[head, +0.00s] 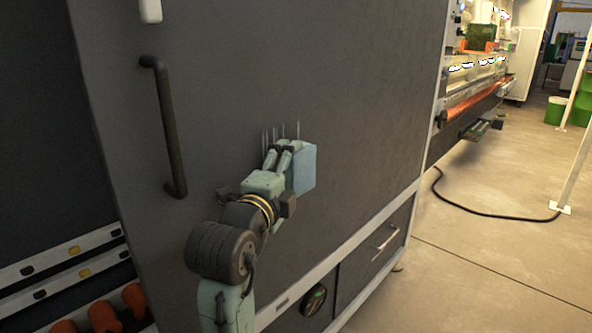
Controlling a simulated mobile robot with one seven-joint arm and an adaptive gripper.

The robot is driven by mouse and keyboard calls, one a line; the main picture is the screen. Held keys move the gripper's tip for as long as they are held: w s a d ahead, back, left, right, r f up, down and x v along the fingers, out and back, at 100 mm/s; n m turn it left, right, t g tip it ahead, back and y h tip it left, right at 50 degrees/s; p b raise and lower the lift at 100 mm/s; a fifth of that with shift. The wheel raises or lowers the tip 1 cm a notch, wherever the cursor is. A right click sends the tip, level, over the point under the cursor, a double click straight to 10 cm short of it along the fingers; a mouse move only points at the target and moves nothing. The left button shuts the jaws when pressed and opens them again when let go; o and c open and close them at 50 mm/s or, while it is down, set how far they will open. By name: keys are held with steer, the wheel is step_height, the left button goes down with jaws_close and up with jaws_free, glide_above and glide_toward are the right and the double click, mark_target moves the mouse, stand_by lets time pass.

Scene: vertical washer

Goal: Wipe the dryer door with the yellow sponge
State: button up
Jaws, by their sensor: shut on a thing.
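The dryer door (330,75) is a large dark grey upright panel filling the middle of the head view, with a black bar handle (168,125) at its left. My gripper (288,147) is in front of the door, right of the handle, and shut on a light blue block-shaped sponge (306,168). The sponge looks blue, not yellow. It is held at the door's surface; I cannot tell whether it touches. The fingers hide its left side. Several thin pale vertical lines show just above the gripper.
A lower drawer (375,250) with a metal handle sits below the door. At lower left are rails (65,268) and orange round parts (105,315). A black cable (480,212) lies on the open concrete floor (480,280) at right, near a white post (575,165).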

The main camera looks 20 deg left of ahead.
steer(key=s, duration=0.1)
steer(key=s+a, duration=0.1)
steer(key=s, duration=0.3)
steer(key=shift+a+b, duration=0.3)
steer(key=s+d, duration=0.2)
steer(key=d, duration=0.3)
steer(key=shift+d+b, duration=0.35)
steer(key=shift+s+f+b, duration=0.1)
steer(key=shift+b, duration=0.2)
steer(key=d+b, duration=0.1)
steer(key=b, duration=0.1)
steer(key=s+d+b, duration=0.1)
steer(key=b, duration=0.2)
steer(key=shift+d, duration=0.4)
stand_by(0.6)
